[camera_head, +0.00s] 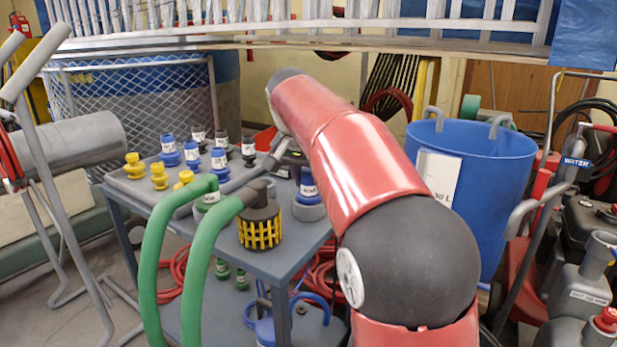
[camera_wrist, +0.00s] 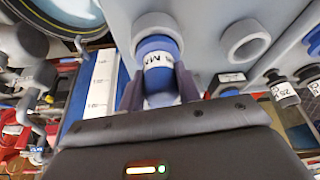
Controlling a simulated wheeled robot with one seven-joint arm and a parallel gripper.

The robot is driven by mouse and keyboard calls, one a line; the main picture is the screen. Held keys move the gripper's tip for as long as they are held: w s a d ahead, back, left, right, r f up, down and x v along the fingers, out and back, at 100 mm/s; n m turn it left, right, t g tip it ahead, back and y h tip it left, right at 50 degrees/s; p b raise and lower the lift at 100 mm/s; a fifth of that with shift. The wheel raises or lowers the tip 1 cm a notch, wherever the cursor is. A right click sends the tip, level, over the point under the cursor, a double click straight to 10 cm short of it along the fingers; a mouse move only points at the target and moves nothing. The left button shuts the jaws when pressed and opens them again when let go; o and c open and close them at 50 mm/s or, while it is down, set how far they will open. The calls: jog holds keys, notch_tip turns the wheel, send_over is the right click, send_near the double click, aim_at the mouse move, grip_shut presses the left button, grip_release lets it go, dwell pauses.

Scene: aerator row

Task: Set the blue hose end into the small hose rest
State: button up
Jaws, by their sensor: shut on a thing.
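The blue hose end (camera_wrist: 158,72), with a white label, is between the two fingers of my gripper (camera_wrist: 160,92) in the wrist view. My gripper is shut on it. In the head view the blue hose end (camera_head: 308,184) stands roughly upright at the right part of the cart top, at a grey ring-shaped rest (camera_head: 309,211). That ring also shows just beyond the hose end in the wrist view (camera_wrist: 153,22). I cannot tell whether the hose end sits in the ring or just above it. A second grey ring (camera_wrist: 245,40) is empty beside it.
Several blue fittings (camera_head: 192,153), yellow ones (camera_head: 159,177) and black ones (camera_head: 248,151) stand on the cart (camera_head: 280,262). Green hoses (camera_head: 196,275) and a yellow strainer (camera_head: 260,233) crowd the front. A blue barrel (camera_head: 480,165) stands right of my arm.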

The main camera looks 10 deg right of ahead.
jog(key=shift+f, duration=0.15)
jog(key=o, duration=1.2)
jog(key=shift+c, duration=0.2)
jog(key=p+v, duration=0.1)
jog(key=v, duration=0.5)
jog(key=shift+s+r, duration=0.1)
jog(key=shift+r, duration=0.25)
jog(key=shift+s+a+r, duration=0.15)
jog(key=shift+r, duration=0.1)
jog(key=shift+s+r, duration=0.15)
jog(key=shift+s, duration=0.15)
jog(key=s+f+n+y, duration=0.1)
jog(key=s+f+n, duration=0.1)
jog(key=s+f, duration=0.4)
jog(key=s+d+f+n+t, duration=0.1)
jog(key=s+f+n, duration=0.1)
jog(key=s+f, duration=0.5)
jog(key=s+d+f+n+t+y, duration=0.1)
jog(key=s+f+n, duration=0.2)
jog(key=s, duration=1.2)
notch_tip(320, 180, down, 4)
jog(key=shift+r+y, duration=0.2)
jog(key=shift+y, duration=0.1)
